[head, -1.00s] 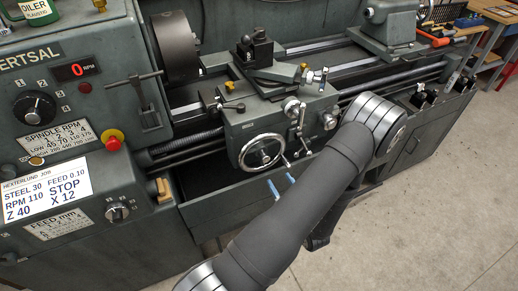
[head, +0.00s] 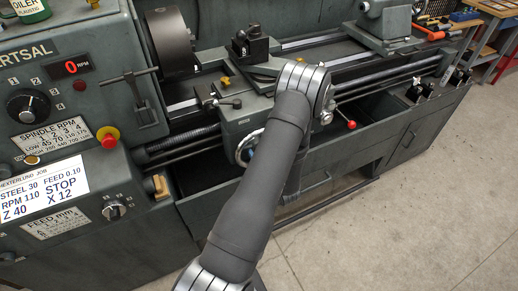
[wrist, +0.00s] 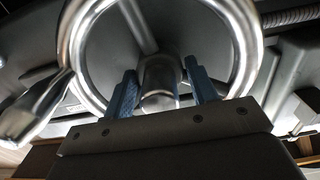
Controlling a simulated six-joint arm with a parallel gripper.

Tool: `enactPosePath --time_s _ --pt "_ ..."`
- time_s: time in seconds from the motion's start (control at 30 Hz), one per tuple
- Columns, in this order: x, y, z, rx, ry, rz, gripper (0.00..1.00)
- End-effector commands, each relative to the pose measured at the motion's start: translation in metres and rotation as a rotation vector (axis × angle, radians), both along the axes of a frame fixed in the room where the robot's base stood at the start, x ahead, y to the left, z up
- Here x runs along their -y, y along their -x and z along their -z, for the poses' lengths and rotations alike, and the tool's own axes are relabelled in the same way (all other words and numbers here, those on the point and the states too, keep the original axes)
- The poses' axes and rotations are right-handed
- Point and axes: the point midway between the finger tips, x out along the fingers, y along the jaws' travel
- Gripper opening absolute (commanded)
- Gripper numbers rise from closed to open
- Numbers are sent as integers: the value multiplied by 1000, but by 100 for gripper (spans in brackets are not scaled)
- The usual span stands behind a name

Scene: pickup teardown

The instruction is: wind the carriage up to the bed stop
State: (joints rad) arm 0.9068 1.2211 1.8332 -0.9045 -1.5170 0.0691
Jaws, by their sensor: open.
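The carriage (head: 235,122) sits on the lathe bed, right of the chuck, with the tool post (head: 252,46) on top. Its metal handwheel (head: 241,152) is partly hidden behind my arm in the head view; its bright rim (wrist: 247,45) fills the upper wrist view. My gripper (wrist: 160,88) is open at the wheel. Its blue fingers stand on either side of a short round metal piece (wrist: 158,78), with visible gaps. I cannot make out the bed stop.
The chuck (head: 172,42) and headstock are at left, with a red stop button (head: 108,137). The job card (head: 45,190) reads STOP, Z 40, X 12. A red-knobbed lever (head: 350,123) is right of my arm. The tailstock (head: 385,20) stands farther right. Floor is clear at right.

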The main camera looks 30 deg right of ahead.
Motion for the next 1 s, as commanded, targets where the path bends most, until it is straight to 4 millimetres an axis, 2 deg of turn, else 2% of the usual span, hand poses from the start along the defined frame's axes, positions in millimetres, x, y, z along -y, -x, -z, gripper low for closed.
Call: enactPosePath --time_s 0.3,0.37,0.5,0.57,1.0 --pt "0 -3 0 0 0 0 52" --pt "0 -3 0 0 0 0 43" --pt "0 -3 0 0 0 0 15" --pt "0 -3 0 0 0 0 5" --pt "1 -3 0 -1 182 3 5"
